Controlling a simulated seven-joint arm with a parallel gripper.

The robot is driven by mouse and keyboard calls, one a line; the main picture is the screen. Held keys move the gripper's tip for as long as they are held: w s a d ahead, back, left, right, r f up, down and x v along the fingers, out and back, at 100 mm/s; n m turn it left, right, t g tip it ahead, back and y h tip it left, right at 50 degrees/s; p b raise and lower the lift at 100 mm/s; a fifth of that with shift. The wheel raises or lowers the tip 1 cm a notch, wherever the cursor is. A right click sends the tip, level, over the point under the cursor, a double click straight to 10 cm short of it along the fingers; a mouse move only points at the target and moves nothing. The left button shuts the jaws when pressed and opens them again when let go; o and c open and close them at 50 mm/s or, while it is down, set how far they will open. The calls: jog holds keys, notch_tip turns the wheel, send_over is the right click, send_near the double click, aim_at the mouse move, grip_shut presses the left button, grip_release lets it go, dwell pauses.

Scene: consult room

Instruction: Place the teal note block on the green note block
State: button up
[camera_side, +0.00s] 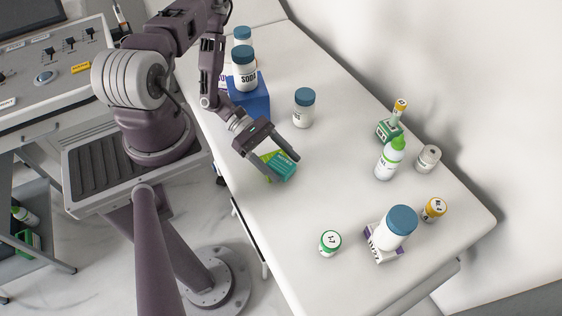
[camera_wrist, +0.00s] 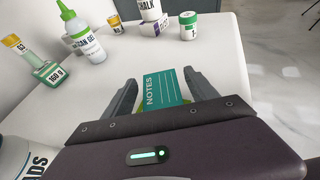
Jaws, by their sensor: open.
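The teal note block (camera_side: 284,167) lies near the table's left edge in the side view. In the wrist view the teal block (camera_wrist: 167,86), marked NOTES, lies between my fingers. The lime green note block (camera_side: 268,154) shows at the teal block's edge in the side view, and as thin strips under it in the wrist view. The teal block appears to rest on the green one, which is mostly hidden. My gripper (camera_side: 282,169) is open, with one finger on each side of the teal block. In the wrist view the gripper (camera_wrist: 163,80) shows gaps beside the block.
A white jar with a blue lid (camera_side: 304,108) stands behind my gripper. A SODA jar (camera_side: 245,70) stands on a blue box (camera_side: 250,100). A green-capped bottle (camera_side: 391,160), a green-lidded jar (camera_side: 330,243) and a large blue-lidded jar (camera_side: 397,228) stand to the right. The table between is clear.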

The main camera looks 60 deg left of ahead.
jog(key=shift+r, duration=0.15)
jog(key=v, duration=0.5)
notch_tip(320, 180, up, 6)
notch_tip(320, 180, up, 12)
jog(key=m+g+y, duration=0.1)
jog(key=m+g, duration=0.3)
jog(key=m, duration=0.4)
send_over(280, 158)
jog(key=s+d+r+m+t+y, duration=0.2)
jog(key=s+r+m+y, duration=0.3)
jog(key=r+m, duration=0.2)
jog(key=s+d+r+m+t+y, duration=0.2)
jog(key=s+r+m+y, duration=0.3)
jog(key=r, duration=0.7)
jog(key=shift+d+r+m+t+y, duration=0.15)
jog(key=shift+d+m+t+y, duration=0.25)
jog(key=shift+m+y, duration=0.55)
jog(key=shift+o, duration=0.4)
jog(key=shift+m+h, duration=0.25)
